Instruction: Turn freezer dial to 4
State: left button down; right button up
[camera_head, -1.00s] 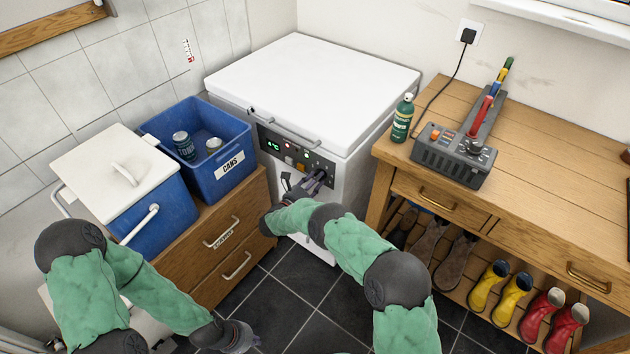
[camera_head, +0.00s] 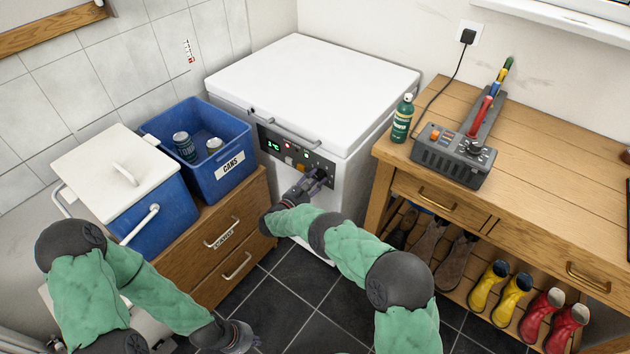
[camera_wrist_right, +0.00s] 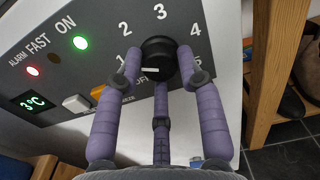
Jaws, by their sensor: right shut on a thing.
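The white chest freezer (camera_head: 305,75) stands in the corner with a dark control panel (camera_head: 275,140) on its front. The display (camera_wrist_right: 34,102) reads 3°C. My left gripper (camera_head: 242,342) hangs low over the floor, its fingers unclear.
A blue cans crate (camera_head: 225,150) and a blue cool box (camera_head: 165,215) stand on drawers left of the freezer. A wooden bench (camera_head: 560,150) with a green bottle (camera_head: 402,118) and a grey device (camera_head: 452,158) stands right. Boots line the shelf below.

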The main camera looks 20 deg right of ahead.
jog(key=m, duration=0.5)
jog(key=shift+s+d+f, duration=0.1)
jog(key=shift+d+f, duration=0.05)
jog(key=shift+f, duration=0.2)
jog(key=shift+m, duration=0.3)
jog(key=o, duration=0.8)
jog(key=shift+f, duration=0.1)
jog(key=o, duration=0.3)
jog(key=shift+o, duration=0.2)
